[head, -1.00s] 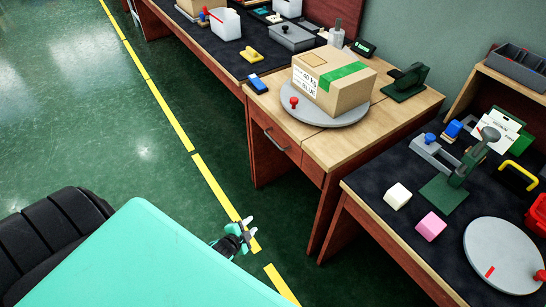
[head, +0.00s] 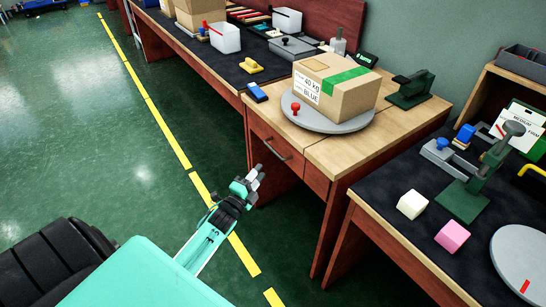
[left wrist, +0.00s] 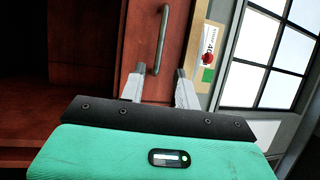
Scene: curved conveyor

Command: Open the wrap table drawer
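The wrap table (head: 330,157) has a red-brown drawer (head: 262,134) in its front, which looks shut. A grey bar handle (head: 278,149) runs across the drawer front. My left gripper (head: 251,180) is in front of the table, below and left of the handle. In the left wrist view the handle (left wrist: 161,42) lies beyond my left gripper (left wrist: 160,82), between the lines of its two spread fingers. The fingers are open and empty, and appear apart from the handle. My right gripper is not in view.
On the wrap table, a cardboard box (head: 335,84) sits on a grey turntable (head: 322,122) with a red knob. A green tape dispenser (head: 411,90) stands behind.

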